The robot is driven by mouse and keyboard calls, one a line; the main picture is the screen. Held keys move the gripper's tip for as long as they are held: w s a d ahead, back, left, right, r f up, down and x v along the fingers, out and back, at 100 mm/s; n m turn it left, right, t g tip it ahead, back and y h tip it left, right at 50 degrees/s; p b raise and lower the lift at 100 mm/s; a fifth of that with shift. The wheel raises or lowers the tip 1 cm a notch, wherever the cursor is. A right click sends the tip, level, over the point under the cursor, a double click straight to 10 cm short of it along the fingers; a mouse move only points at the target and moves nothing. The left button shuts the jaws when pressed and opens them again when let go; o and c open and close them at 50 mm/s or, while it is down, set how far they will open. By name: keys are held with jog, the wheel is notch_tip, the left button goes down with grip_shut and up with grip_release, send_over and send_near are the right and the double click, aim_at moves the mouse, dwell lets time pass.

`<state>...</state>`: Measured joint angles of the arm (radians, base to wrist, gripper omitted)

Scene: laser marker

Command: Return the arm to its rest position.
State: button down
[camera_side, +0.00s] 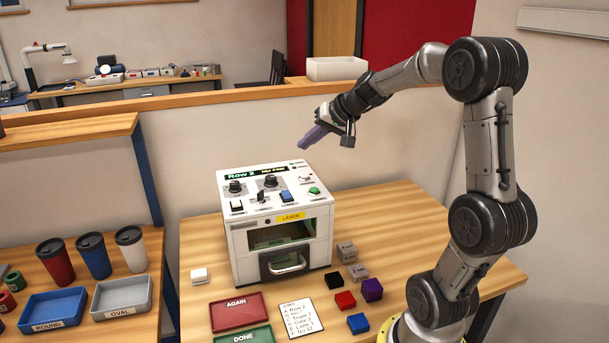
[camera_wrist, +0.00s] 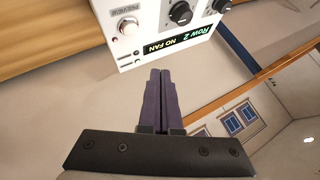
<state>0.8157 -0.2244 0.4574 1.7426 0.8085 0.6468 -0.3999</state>
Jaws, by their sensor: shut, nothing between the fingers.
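My gripper (camera_side: 311,137) is in the air above and behind the laser marker, angled down to the left. Its purple-grey fingers are together and hold nothing. In the wrist view the shut fingers (camera_wrist: 158,80) point toward the marker's top panel. The white laser marker (camera_side: 280,225) stands on the wooden table, and its display reads "Row 2" and "NO FAN". Its front has a window, a "LASER" label and a handle. Part of its panel, with black knobs, shows in the wrist view (camera_wrist: 165,25).
On the table are a red AGAIN tray (camera_side: 238,312), a green DONE tray (camera_side: 243,336), a written note (camera_side: 303,316), a white block (camera_side: 200,276) and several coloured cubes. A side table at left holds cups, a blue ROUND tray (camera_side: 46,309) and a grey OVAL tray (camera_side: 122,297). A wooden-topped partition (camera_side: 200,110) runs behind.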

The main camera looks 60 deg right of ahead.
jog(key=shift+a, duration=0.1)
jog(key=w+a+r+n+y, duration=0.15)
jog(key=a+r+n, duration=0.3)
jog(key=a, duration=0.95)
jog(key=s+a+n+y, duration=0.2)
jog(key=s+a+n, duration=0.3)
jog(key=a, duration=0.4)
jog(key=s+a+f+g+h, duration=0.1)
jog(key=s+f, duration=0.3)
jog(key=s, duration=0.4)
jog(key=s+f+n+g+h, duration=0.1)
jog(key=s+f, duration=0.3)
jog(key=s, duration=0.4)
jog(key=shift+s+a+f+g, duration=0.25)
jog(key=shift+s+a+g, duration=0.15)
jog(key=shift+g, duration=0.3)
